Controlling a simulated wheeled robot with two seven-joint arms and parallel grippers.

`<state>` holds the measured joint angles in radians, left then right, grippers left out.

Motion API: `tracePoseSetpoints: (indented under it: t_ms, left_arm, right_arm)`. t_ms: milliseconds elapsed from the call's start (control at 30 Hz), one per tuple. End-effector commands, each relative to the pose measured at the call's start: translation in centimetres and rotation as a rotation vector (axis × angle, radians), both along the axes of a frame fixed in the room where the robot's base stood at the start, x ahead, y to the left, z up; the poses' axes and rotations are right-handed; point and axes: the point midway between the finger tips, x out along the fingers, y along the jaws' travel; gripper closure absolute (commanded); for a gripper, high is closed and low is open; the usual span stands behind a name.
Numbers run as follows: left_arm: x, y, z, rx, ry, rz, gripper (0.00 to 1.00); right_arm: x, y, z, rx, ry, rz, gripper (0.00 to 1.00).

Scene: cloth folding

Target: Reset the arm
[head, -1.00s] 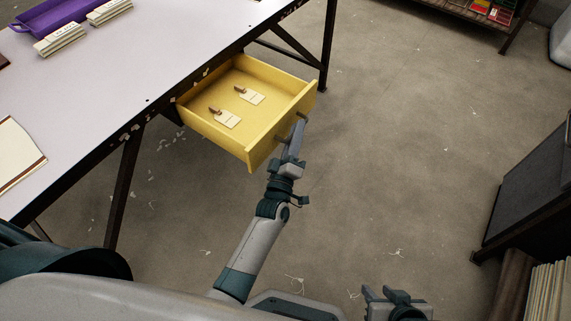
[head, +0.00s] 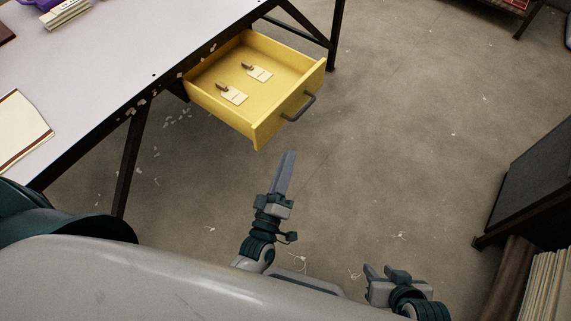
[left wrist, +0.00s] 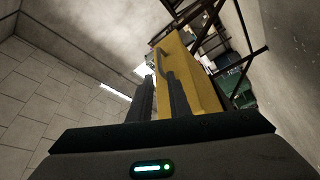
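My left gripper (head: 287,160) is in front of the yellow drawer (head: 262,134), clear of its dark handle (head: 298,108). The left wrist view shows its two dark fingers apart with nothing between them; the drawer front (left wrist: 205,82) and handle (left wrist: 166,62) are beyond the fingertips. My right gripper (head: 378,272) is low at the bottom right of the head view. Its fingers look apart and empty.
The drawer stands pulled out under the white-topped table (head: 130,55) and holds two tags (head: 234,95) (head: 259,73). A dark cabinet (head: 535,185) stands at the right. Open floor (head: 420,130) lies between.

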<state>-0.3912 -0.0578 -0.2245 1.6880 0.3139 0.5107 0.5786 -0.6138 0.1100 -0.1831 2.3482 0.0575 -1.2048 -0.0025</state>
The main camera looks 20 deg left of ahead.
Motion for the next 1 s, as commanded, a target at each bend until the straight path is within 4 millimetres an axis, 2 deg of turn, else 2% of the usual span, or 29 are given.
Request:
tracePoseSetpoints:
  t_ms: [167,767,1000]
  left_arm:
    - [-0.65,-0.02,-0.09,0.0,-0.001,-0.001,0.83]
    - [-0.64,-0.04,-0.14,0.002,0.002,-0.002,0.83]
    - [-0.68,-0.64,-0.85,0.077,0.08,-0.046,0.83]
  right_arm:
    - [0.04,0.08,0.06,0.002,-0.003,0.001,0.66]
    - [-0.06,0.04,0.05,0.001,-0.003,0.003,0.66]
    - [-0.04,0.09,0.06,0.002,-0.003,0.002,0.66]
